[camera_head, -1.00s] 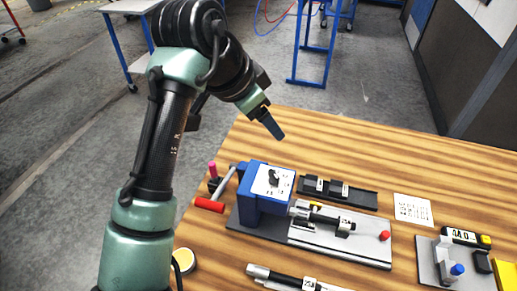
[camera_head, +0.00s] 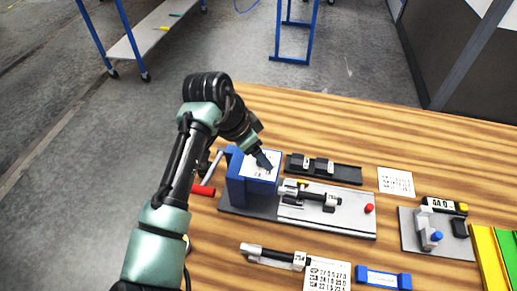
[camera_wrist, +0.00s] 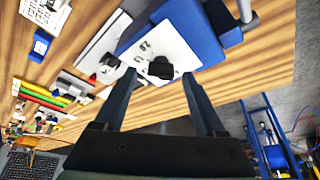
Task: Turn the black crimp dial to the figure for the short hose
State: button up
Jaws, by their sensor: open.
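The black crimp dial (camera_wrist: 160,68) stands on a white plate (camera_wrist: 176,42) with dark figures, too blurred to read. The plate tops the blue block (camera_head: 240,190) of the crimping press. My gripper (camera_wrist: 159,76) is open; in the wrist view its fingertips appear on either side of the dial, and I cannot tell if they touch it. In the head view my gripper (camera_head: 264,161) is over the plate and mostly hides the dial. One hose (camera_head: 318,196) lies on the press's grey bed. Another tagged hose (camera_head: 270,256) lies in front. I cannot tell which is the short one.
A printed card (camera_head: 326,276) lies at the front and another card (camera_head: 395,181) to the right. A black rack (camera_head: 324,168) is behind the press. A red-handled lever (camera_head: 203,190) is left of the block. A grey fixture (camera_head: 436,236) and yellow and green bars (camera_head: 487,258) are at right.

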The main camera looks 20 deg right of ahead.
jog(key=shift+d+f, duration=0.15)
jog(key=shift+f, duration=0.15)
grip_shut()
jog(key=shift+r+n+p, duration=0.1)
jog(key=shift+n+p, duration=0.2)
jog(key=n+p, duration=0.1)
jog(key=n+t+p, duration=0.1)
jog(key=n, duration=0.1)
jog(key=shift+s+d+r+t+p, duration=0.1)
jog(key=shift+s+t+p, duration=0.05)
jog(key=shift+t+p, duration=0.2)
jog(key=n+p, duration=0.1)
jog(key=n, duration=0.1)
jog(key=n+t+y+p, duration=0.1)
jog(key=n+p, duration=0.1)
jog(key=n, duration=0.1)
jog(key=shift+y, duration=0.3)
